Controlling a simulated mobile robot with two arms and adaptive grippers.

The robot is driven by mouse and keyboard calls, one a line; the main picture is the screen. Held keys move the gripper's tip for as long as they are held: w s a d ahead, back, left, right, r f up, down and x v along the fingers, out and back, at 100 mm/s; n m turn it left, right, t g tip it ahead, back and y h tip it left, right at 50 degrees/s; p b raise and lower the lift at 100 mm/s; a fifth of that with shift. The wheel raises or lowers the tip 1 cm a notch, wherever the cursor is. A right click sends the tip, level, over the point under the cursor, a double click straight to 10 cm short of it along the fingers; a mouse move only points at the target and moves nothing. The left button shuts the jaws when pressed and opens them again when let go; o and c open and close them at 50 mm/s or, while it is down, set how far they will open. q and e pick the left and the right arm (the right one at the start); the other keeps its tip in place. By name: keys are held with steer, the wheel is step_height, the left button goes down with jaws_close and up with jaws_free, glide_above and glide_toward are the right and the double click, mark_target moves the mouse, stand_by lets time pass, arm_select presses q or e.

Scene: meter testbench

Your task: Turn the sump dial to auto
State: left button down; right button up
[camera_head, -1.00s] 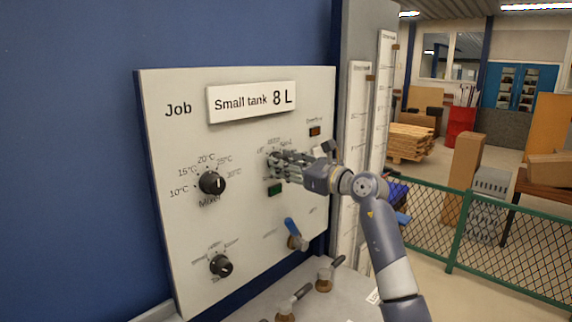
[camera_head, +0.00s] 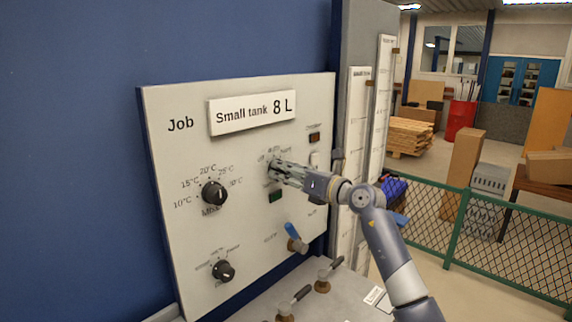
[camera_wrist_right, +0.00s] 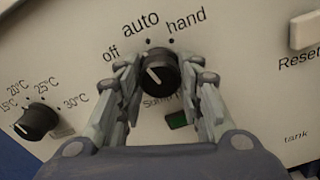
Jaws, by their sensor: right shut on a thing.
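The sump dial (camera_wrist_right: 158,72) is a black round knob with a white pointer line, in the middle of the right wrist view. Its marks read off, auto and hand, from left to right. The pointer line points up and left, between off and auto as far as I can tell. My right gripper (camera_wrist_right: 160,88) has its fingers on both sides of the dial and is shut on it. My left gripper is not in view.
A green indicator (camera_wrist_right: 177,120) sits just below the dial, and a Reset button (camera_wrist_right: 305,32) is to its right. A temperature dial (camera_head: 213,192) is on the panel's left. A blue-handled valve (camera_head: 296,238) is below my right gripper.

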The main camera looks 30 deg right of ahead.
steer(key=shift+m+p, duration=1.25)
steer(key=shift+m, duration=0.15)
steer(key=o, duration=1.1)
steer(key=shift+c, duration=0.2)
steer(key=v, duration=1.2)
